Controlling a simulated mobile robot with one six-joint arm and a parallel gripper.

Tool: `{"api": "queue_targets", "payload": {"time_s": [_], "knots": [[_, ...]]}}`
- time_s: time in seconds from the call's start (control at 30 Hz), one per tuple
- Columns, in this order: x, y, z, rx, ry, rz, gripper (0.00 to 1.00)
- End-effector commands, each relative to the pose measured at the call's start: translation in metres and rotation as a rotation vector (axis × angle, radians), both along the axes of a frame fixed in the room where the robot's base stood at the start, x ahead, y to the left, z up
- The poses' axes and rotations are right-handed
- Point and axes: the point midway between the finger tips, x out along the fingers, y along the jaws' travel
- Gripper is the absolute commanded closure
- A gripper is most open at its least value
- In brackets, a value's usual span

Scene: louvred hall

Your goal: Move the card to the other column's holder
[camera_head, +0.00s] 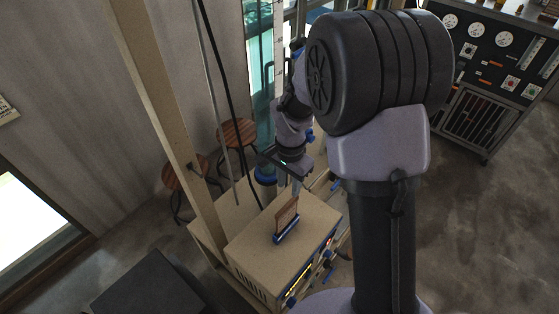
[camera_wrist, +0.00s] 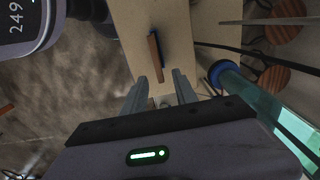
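The brown card (camera_head: 286,214) stands upright in a blue holder (camera_head: 288,232) on top of a beige box (camera_head: 250,250) in the head view. In the wrist view the card (camera_wrist: 154,58) appears edge-on, with the blue holder (camera_wrist: 151,36) partly hidden behind it. My gripper (camera_head: 297,184) is above and just behind the card, pointing down. In the wrist view my gripper (camera_wrist: 159,76) is open, its two grey fingers apart on either side of the card's near end. Neither finger visibly touches the card. I cannot make out a second holder.
A beige post (camera_head: 170,110) rises beside the box, with a dark cable hanging near it. A teal glass tube with a blue collar (camera_wrist: 226,74) stands close to the box. Stools (camera_head: 238,133) are behind, a dark block (camera_head: 150,288) at front left, and a gauge panel (camera_head: 495,60) at upper right.

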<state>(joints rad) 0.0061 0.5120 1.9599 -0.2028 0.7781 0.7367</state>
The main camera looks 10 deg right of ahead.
Motion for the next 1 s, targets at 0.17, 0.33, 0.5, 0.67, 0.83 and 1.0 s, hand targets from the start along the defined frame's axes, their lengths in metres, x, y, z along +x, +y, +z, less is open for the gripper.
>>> {"api": "queue_targets", "payload": {"time_s": [0.17, 0.33, 0.5, 0.67, 0.83, 1.0], "knots": [[-0.001, 0.000, -0.019, 0.000, 0.001, 0.001, 0.65], [-0.001, 0.000, -0.048, 0.000, 0.002, 0.002, 0.65], [-0.001, 0.000, -0.084, 0.000, 0.000, 0.002, 0.65], [-0.001, 0.000, -0.103, 0.000, 0.000, 0.002, 0.65], [-0.001, 0.000, -0.102, 0.000, 0.000, 0.002, 0.65], [-0.001, 0.000, -0.102, 0.000, 0.000, 0.002, 0.65]]}}
